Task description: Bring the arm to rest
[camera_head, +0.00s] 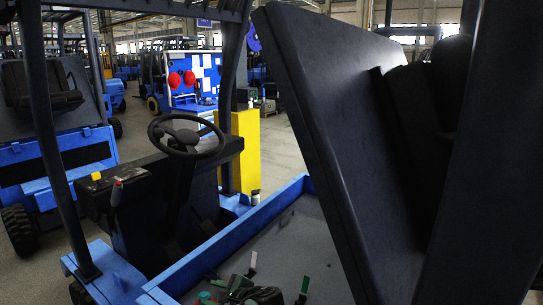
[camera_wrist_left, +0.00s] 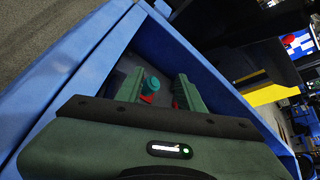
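My left gripper (camera_wrist_left: 160,84) shows in the left wrist view with its two green fingers apart, over the inside of a blue-walled compartment (camera_wrist_left: 194,58). A teal-topped part (camera_wrist_left: 151,83) with red below it shows between the fingers, closer to the left one; whether it touches that finger I cannot tell. In the head view the gripper (camera_head: 250,292) is low at the bottom edge, dark and partly cut off, inside the open bay (camera_head: 283,237) of a blue forklift. My right gripper is not in view.
A large dark raised cover (camera_head: 325,130) fills the right of the head view. A steering wheel (camera_head: 187,135) stands left of the bay, with a yellow block (camera_head: 245,150) behind. Dark posts frame the cab. More blue forklifts stand in the hall behind.

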